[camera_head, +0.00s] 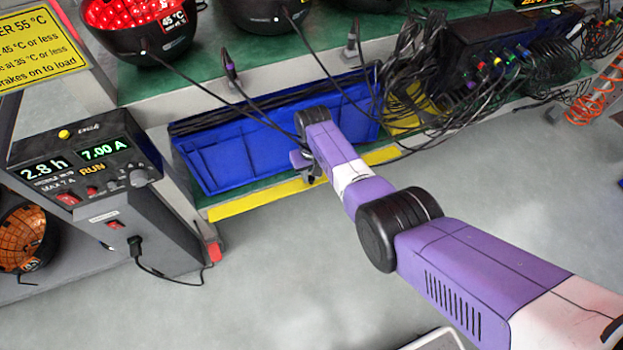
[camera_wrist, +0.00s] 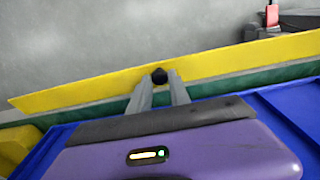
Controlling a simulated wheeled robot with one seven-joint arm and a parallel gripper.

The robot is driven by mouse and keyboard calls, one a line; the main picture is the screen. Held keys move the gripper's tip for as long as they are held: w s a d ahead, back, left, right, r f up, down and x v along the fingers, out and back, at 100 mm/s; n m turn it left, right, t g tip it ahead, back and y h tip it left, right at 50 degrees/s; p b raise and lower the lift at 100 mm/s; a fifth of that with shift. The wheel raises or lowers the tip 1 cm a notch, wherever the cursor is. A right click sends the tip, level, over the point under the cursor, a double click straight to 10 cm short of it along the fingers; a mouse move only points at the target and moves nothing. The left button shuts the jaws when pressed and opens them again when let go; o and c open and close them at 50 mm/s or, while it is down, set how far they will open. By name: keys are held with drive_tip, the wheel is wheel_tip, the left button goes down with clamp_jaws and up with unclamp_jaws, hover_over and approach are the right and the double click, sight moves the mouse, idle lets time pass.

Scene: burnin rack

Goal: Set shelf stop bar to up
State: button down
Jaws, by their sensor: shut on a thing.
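The shelf stop bar (camera_head: 260,199) is a long yellow strip along the front edge of the lower green shelf. It also crosses the wrist view (camera_wrist: 90,88), slightly tilted, just beyond the green shelf edge. A small black knob (camera_wrist: 159,75) sits on the bar. My gripper (camera_wrist: 160,84) has both grey fingers closed around this knob, at its two sides. In the head view my gripper (camera_head: 308,172) is at the bar's middle, partly hidden by my wrist. Whether the bar stands above the shelf edge is hard to tell.
A blue bin (camera_head: 225,160) sits on the shelf right behind the bar, close under my wrist. Black cables (camera_head: 400,90) hang over it from the upper shelf. A power unit (camera_head: 100,175) stands at left.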

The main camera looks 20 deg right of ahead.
sight(311, 178)
drive_tip(key=shift+w, duration=0.1)
idle(0.3)
drive_tip(key=c, duration=1.2)
unclamp_jaws()
drive_tip(key=shift+c, duration=0.2)
drive_tip(key=shift+r, duration=0.1)
drive_tip(key=shift+r+p, duration=1.95)
drive_tip(key=shift+r, duration=1.8)
drive_tip(key=shift+c, duration=0.2)
